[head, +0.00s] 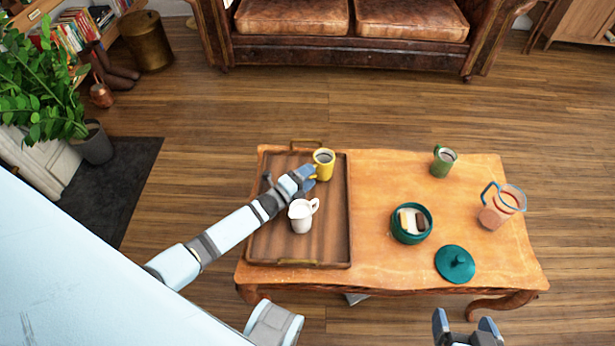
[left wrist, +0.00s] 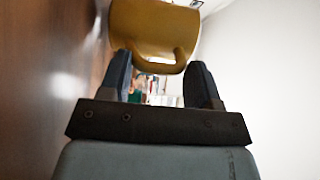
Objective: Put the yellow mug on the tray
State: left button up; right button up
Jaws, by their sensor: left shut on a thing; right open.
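The yellow mug (head: 323,164) is at the back right part of the wooden tray (head: 271,245) in the head view. It looks upright and has dark contents. My left gripper (head: 308,179) reaches over the tray and is shut on the mug at its handle side. In the left wrist view the mug (left wrist: 150,30) fills the top, with its handle between the two fingers (left wrist: 160,88). I cannot tell whether the mug's base touches the tray. My right gripper (head: 467,325) is open and empty in front of the table, at the lower right.
A white creamer (head: 302,216) stands on the tray close to my left gripper. On the table (head: 376,255) are a green mug (head: 443,161), a glass pitcher (head: 501,206), a teal bowl (head: 411,223) with pieces inside, and its teal lid (head: 455,264). The tray's front left is clear.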

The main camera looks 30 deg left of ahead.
pick_arm(q)
jog(key=shift+f+b, duration=0.45)
jog(key=shift+f, duration=0.1)
pick_arm(e)
jog(key=shift+f, duration=0.25)
pick_arm(q)
jog(key=o, duration=1.1)
jog(key=shift+r+p, duration=0.55)
jog(key=shift+s+a+r+p, duration=0.1)
jog(key=shift+s+r+p, duration=0.15)
jog(key=shift+p, duration=0.2)
jog(key=p+v, duration=0.1)
jog(key=v, duration=0.6)
jog(key=shift+f+p, duration=0.1)
jog(key=shift+p, duration=0.3)
pick_arm(e)
jog(key=shift+s+d+r, duration=0.15)
jog(key=shift+d, duration=0.1)
jog(key=shift+r, duration=0.1)
